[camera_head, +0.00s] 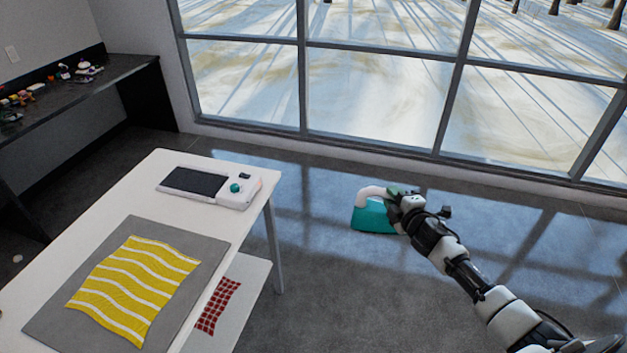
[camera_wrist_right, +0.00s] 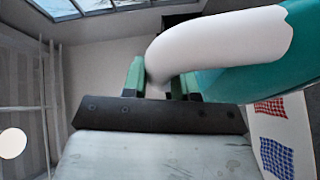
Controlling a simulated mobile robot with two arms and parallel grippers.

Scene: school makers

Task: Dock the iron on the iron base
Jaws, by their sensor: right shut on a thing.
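The iron (camera_head: 373,217), teal with a white handle, hangs in the air to the right of the white table. My right gripper (camera_head: 396,196) is shut on its handle. In the right wrist view the white handle (camera_wrist_right: 220,45) passes between the green fingertips (camera_wrist_right: 160,80), with the teal body at the right. The iron base (camera_head: 208,186), white with a dark plate and a teal knob, sits at the table's far end, apart from the iron and to its left. My left gripper is not in view.
The white table (camera_head: 150,183) holds a grey mat (camera_head: 52,318) with a yellow striped cloth (camera_head: 135,290). A lower shelf (camera_head: 250,290) carries a red checked cloth (camera_head: 219,306). A dark side counter (camera_head: 115,75) with small items stands at left. Open floor lies right of the table.

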